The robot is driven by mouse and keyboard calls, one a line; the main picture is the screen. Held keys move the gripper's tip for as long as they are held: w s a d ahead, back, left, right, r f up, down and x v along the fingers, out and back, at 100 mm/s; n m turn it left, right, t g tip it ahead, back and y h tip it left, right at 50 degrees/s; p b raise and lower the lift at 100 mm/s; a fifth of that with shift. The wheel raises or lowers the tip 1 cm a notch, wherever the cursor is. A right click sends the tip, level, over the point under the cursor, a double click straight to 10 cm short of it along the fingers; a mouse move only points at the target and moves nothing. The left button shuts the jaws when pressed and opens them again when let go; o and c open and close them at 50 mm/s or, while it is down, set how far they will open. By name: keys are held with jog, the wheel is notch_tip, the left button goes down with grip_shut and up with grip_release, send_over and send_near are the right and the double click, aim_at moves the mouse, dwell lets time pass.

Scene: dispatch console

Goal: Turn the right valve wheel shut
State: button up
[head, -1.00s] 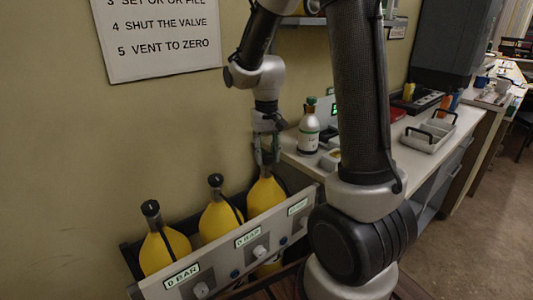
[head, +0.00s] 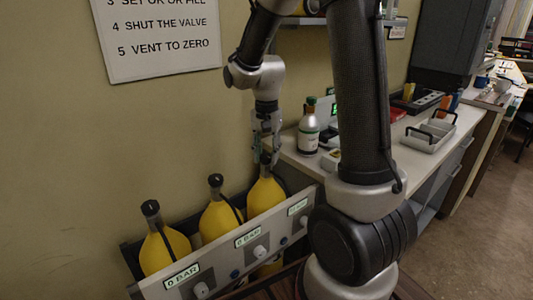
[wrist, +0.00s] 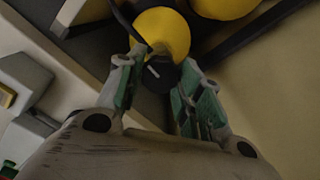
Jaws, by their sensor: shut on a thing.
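Three yellow cylinders with black valve wheels stand in a rack against the wall. The right cylinder (head: 265,194) has my gripper (head: 265,157) directly above it, pointing down. In the wrist view the right valve wheel (wrist: 157,77) is a black knob with a white mark, on top of the yellow cylinder. The green-padded fingers of my gripper (wrist: 161,72) are on either side of it, shut on it. The middle valve wheel (head: 216,180) and left valve wheel (head: 150,207) are free.
The rack's front panel (head: 213,262) has knobs and lit displays; the left and middle read 0 BAR. A counter with a bottle (head: 308,134) and a grey tray (head: 428,137) stands to the right. A wall sign (head: 160,35) lists steps.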

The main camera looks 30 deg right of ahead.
aim_at(267, 155)
dwell(0.4)
jog(key=o, duration=1)
jog(key=shift+o, duration=0.2)
notch_tip(267, 155, up, 12)
